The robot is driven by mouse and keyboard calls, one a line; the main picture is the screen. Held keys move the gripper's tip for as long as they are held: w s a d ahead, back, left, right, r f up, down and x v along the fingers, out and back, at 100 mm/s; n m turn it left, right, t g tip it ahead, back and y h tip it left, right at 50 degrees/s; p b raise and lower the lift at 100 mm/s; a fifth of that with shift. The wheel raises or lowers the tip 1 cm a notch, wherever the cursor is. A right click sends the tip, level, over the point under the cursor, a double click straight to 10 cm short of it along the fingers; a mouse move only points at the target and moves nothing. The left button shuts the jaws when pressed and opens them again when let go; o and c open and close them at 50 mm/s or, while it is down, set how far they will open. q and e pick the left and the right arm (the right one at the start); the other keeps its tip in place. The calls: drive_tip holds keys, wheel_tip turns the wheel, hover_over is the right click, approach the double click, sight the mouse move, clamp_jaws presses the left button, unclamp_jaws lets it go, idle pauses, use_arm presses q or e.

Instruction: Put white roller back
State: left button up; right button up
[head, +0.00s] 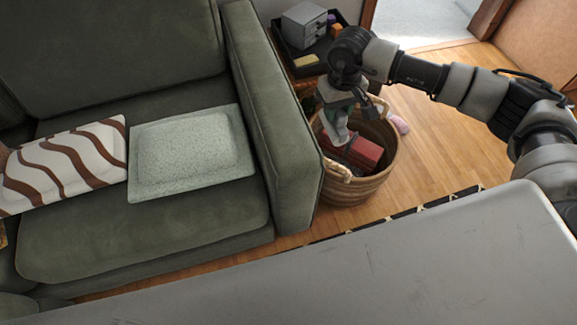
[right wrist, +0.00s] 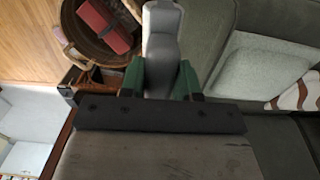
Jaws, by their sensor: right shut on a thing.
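My right gripper (head: 340,108) is above the woven basket (head: 345,190) in the head view, pointing down. It is shut on a pale grey-white object (head: 334,125), which I take to be the white roller. In the right wrist view the roller (right wrist: 162,40) sits between the green fingers of the gripper (right wrist: 162,78) and reaches past them. The basket (right wrist: 75,50) shows at the upper left there, beside the held roller. A red box-like item (head: 362,152) lies inside the basket. My left gripper is in neither view.
The green sofa's armrest (head: 272,115) stands close to the basket's left. A patterned cushion (head: 65,165) and a pale cushion (head: 190,152) lie on the seat. A black tray (head: 292,55) with a grey box (head: 304,24) stands behind. A pink item (head: 400,124) lies on the wooden floor.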

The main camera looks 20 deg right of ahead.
drive_tip(key=w, duration=0.1)
drive_tip(key=w+d+b, duration=0.1)
drive_tip(key=w+b, duration=0.1)
drive_tip(key=shift+w+d+r, duration=0.25)
drive_tip(key=shift+r, duration=0.15)
drive_tip(key=shift+w+d+r, duration=0.15)
drive_tip(key=shift+w+r, duration=0.1)
drive_tip(key=shift+a+f, duration=0.1)
drive_tip(key=shift+a, duration=0.25)
drive_tip(key=s+a+f, duration=0.1)
drive_tip(key=a+f, duration=0.2)
drive_tip(key=s+a+f+p, duration=0.1)
drive_tip(key=a+f, duration=0.3)
drive_tip(key=s+a+f, duration=0.1)
drive_tip(key=a+f, duration=0.2)
drive_tip(key=shift+a+f+p, duration=0.15)
drive_tip(key=shift+a+p, duration=0.05)
drive_tip(key=shift+p, duration=0.1)
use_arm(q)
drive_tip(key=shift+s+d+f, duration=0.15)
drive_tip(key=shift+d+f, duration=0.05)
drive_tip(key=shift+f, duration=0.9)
